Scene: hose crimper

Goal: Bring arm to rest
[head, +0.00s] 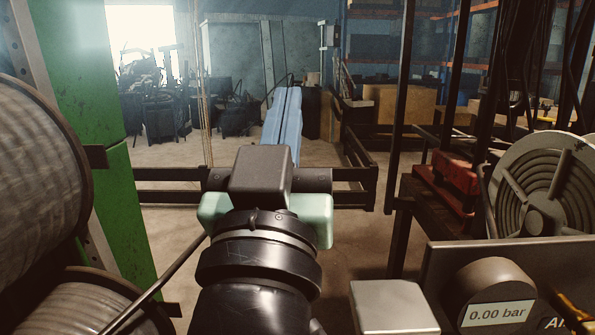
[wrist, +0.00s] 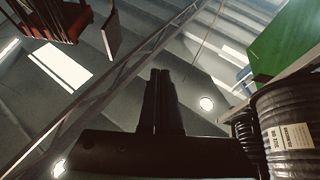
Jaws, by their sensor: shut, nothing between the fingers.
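My gripper (wrist: 160,76) shows in the wrist view with its two dark fingers side by side and closed together. Nothing is held between them. Beyond the fingers the wrist view shows what looks like the ceiling, with beams and bright panels. In the head view my arm rises from the bottom middle, and its far end is in the centre, in front of an open floor area. The fingers are not clearly visible there. The arm's end appears clear of the surrounding things.
Hose reels (head: 38,180) and a green post (head: 100,140) stand at the left. A panel with a 0.00 bar gauge (head: 494,296) is at the lower right, below a spiral reel (head: 545,185). A dark rail (head: 345,190) crosses ahead. Coiled hose (wrist: 288,130) shows in the wrist view.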

